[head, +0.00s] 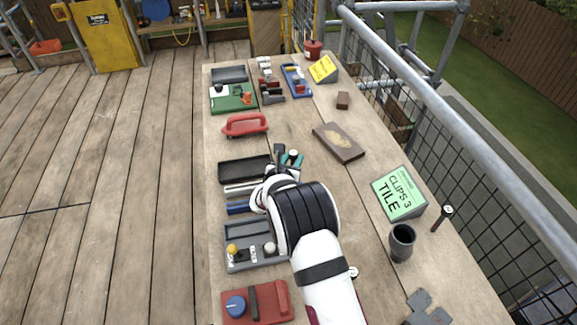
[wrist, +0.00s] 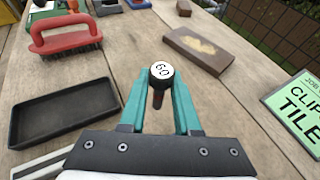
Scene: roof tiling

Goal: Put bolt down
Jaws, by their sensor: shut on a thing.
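The bolt (wrist: 161,72) has a round white head marked "60" and a dark shank. My gripper (wrist: 160,95) has teal fingers and is shut on the bolt, with the head facing the wrist camera. In the head view the bolt's white head (head: 293,153) shows between the teal fingertips (head: 291,160), just right of an empty black tray (head: 243,169). The wrist view also shows this tray (wrist: 14,135) at left. The bolt's lower end is hard to make out, so I cannot tell whether it touches the table.
A red-handled brush (wrist: 65,35) lies beyond the tray. A brown slab (wrist: 198,48) lies to the right, with bare wood between. A green "CLIPS 3 TILE" sign (head: 400,195), a dark cup (head: 402,243) and a grey compartment tray (head: 235,265) are nearer.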

